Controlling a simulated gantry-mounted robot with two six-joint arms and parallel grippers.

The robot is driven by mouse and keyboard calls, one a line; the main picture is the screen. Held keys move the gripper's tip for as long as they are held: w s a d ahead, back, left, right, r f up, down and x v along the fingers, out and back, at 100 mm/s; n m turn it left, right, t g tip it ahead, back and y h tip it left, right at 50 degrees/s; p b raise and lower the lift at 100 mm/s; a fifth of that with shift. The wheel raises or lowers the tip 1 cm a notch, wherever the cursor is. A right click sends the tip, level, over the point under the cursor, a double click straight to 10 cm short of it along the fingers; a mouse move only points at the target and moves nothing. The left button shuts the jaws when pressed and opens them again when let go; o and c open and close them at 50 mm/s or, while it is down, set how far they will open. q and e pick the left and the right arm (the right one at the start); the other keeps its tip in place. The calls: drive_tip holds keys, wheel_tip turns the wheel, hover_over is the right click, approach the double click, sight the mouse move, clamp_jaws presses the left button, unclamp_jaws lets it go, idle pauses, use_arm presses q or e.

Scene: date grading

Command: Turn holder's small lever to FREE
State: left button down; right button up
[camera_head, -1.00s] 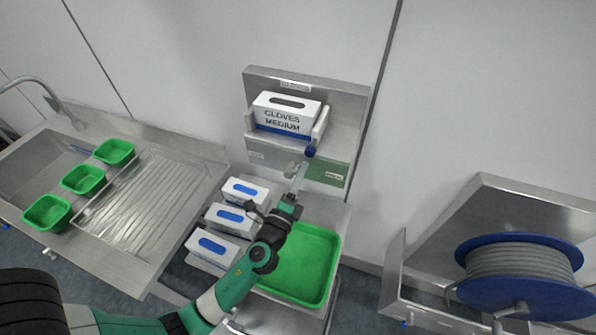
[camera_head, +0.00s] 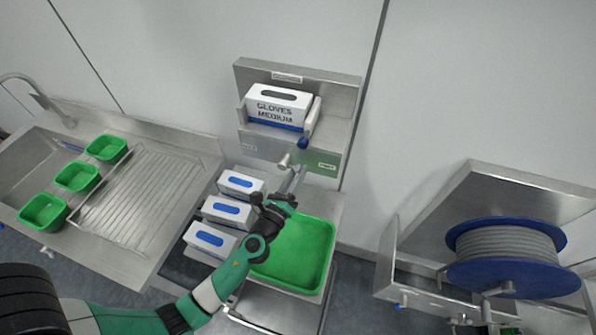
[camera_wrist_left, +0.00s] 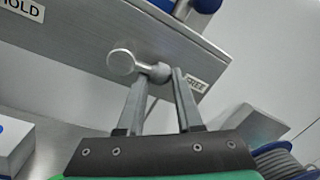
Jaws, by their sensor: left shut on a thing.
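The holder (camera_head: 342,100) is a steel plate on the wall. Its small silver lever (camera_head: 284,160) sticks out below the front edge, and its round end also shows in the left wrist view (camera_wrist_left: 120,62). A HOLD label (camera_wrist_left: 28,9) is at the left and a FREE label (camera_head: 327,167) at the right; the lever's round end lies between them. My left gripper (camera_wrist_left: 156,76) is shut on the lever's stem, just right of the round end, with one finger on each side. It also shows from above in the head view (camera_head: 295,172). My right gripper is out of view.
A glove box (camera_head: 277,105) sits in the holder, with a blue-knobbed arm (camera_head: 303,142) at its right. Below are several more glove boxes (camera_head: 227,211) and a green tray (camera_head: 322,245). A sink with green tubs (camera_head: 76,177) is left; a hose reel (camera_head: 507,258) is right.

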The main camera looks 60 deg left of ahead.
use_arm(q)
drive_tip(key=shift+a+r, duration=0.15)
drive_tip(key=shift+r, duration=0.15)
drive_tip(key=c, duration=0.8)
unclamp_jaws()
drive_tip(key=shift+s, duration=0.15)
drive_tip(key=shift+c, duration=0.2)
drive_tip(key=shift+o, duration=1.2)
drive_tip(key=shift+s+a+f, duration=0.1)
drive_tip(key=shift+f, duration=0.1)
drive_tip(key=b+v, duration=0.1)
drive_tip(key=v, duration=1)
drive_tip(key=shift+s+d+b, duration=0.2)
drive_tip(key=shift+b, duration=0.1)
